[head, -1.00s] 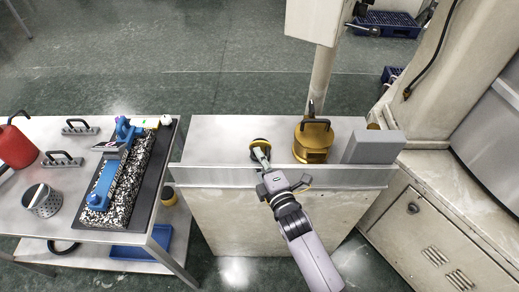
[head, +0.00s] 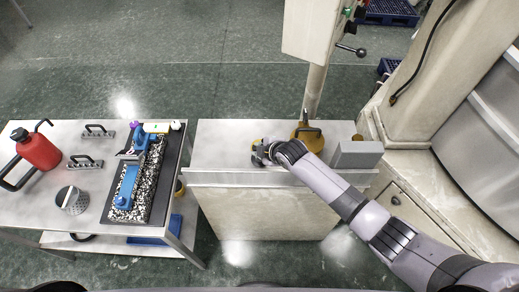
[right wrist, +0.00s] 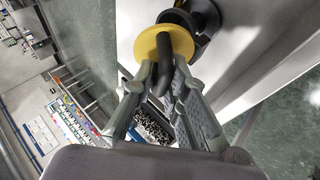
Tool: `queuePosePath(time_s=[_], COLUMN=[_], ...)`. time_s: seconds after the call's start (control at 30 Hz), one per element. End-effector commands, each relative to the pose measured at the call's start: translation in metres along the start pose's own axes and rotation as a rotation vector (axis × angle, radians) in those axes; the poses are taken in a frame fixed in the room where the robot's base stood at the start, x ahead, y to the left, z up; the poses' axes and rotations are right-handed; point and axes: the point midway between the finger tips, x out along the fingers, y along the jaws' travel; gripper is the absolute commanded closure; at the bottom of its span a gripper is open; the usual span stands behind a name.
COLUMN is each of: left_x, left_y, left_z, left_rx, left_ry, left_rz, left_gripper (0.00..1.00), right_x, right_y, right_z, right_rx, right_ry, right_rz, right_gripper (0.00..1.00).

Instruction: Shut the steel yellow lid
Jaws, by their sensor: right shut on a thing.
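The yellow lid (right wrist: 150,43) is a round disc with a dark bent handle (right wrist: 162,72), seen close in the right wrist view. My right gripper (right wrist: 164,72) is shut on that handle, with one finger on each side. A dark round body (right wrist: 199,18) sits right behind the lid; I cannot tell how far the lid stands from it. In the head view my right gripper (head: 260,154) is over the left-middle part of the steel bench top (head: 222,135) and hides most of the lid. My left gripper is not in view.
A brass-coloured pot (head: 309,139) with a dark handle stands just right of the gripper, partly behind my arm. A grey block (head: 357,154) is farther right. The left table (head: 95,205) holds a red can (head: 40,150) and a blue tool (head: 128,185).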

Motion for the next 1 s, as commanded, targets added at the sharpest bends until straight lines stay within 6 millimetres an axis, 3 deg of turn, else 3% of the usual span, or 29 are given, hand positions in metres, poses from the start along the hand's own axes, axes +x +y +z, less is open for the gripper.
queuePosePath(time_s=[0.4,1.0], left_x=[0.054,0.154], left_y=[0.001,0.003], left_z=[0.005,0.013], left_rx=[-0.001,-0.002], left_ry=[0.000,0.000], left_rz=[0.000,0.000], left_gripper=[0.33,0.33], right_x=[0.022,0.038], right_y=[0.007,0.013], right_z=[0.009,0.012], right_rx=[0.140,0.257], right_ry=[-0.005,-0.001], right_rz=[-0.347,-0.631], right_gripper=[1.00,1.00])
